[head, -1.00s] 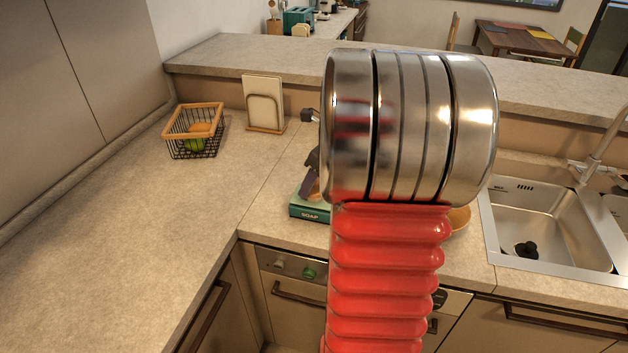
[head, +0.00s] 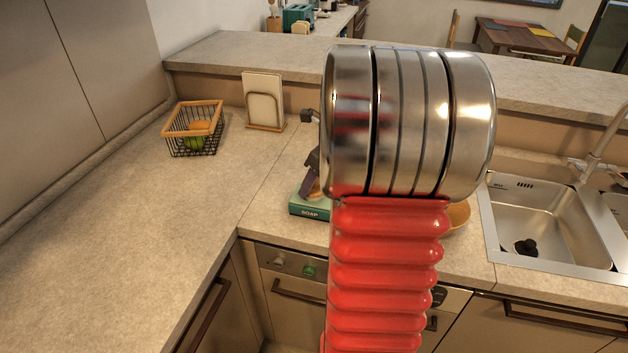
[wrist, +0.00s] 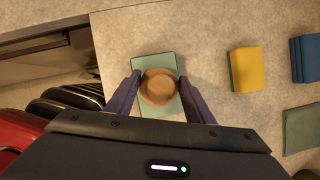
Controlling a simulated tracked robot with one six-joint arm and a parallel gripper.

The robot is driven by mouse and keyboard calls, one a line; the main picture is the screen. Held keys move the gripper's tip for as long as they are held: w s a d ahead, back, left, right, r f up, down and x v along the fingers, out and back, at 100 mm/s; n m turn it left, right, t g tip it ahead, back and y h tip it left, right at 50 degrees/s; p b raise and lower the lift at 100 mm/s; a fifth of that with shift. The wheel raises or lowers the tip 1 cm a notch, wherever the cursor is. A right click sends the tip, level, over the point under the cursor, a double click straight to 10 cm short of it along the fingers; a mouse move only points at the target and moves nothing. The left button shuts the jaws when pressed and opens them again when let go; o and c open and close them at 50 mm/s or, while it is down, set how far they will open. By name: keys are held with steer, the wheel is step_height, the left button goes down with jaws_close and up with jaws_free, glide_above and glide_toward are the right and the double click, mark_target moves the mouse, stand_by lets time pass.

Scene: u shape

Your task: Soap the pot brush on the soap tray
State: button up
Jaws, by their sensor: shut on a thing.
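The pot brush (wrist: 158,87) shows in the wrist view as a round brown wooden top between my two fingers. My gripper (wrist: 159,82) is shut on it. The green soap tray (wrist: 142,62) lies directly below the brush, on the counter. In the head view the soap tray (head: 309,208), with SOAP on its front, stands near the counter's front edge, partly behind my arm. One dark finger of my gripper (head: 310,180) shows just above it. The brush's bristles are hidden, so I cannot tell whether they touch the soap.
A yellow-green sponge (wrist: 245,69), a blue block (wrist: 306,58) and a green cloth-like piece (wrist: 302,130) lie right of the tray. A wire basket with fruit (head: 194,130) and a board in a rack (head: 264,102) stand left. The sink (head: 545,225) is right.

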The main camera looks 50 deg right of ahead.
stand_by(0.4)
steer(key=shift+r, duration=3.5)
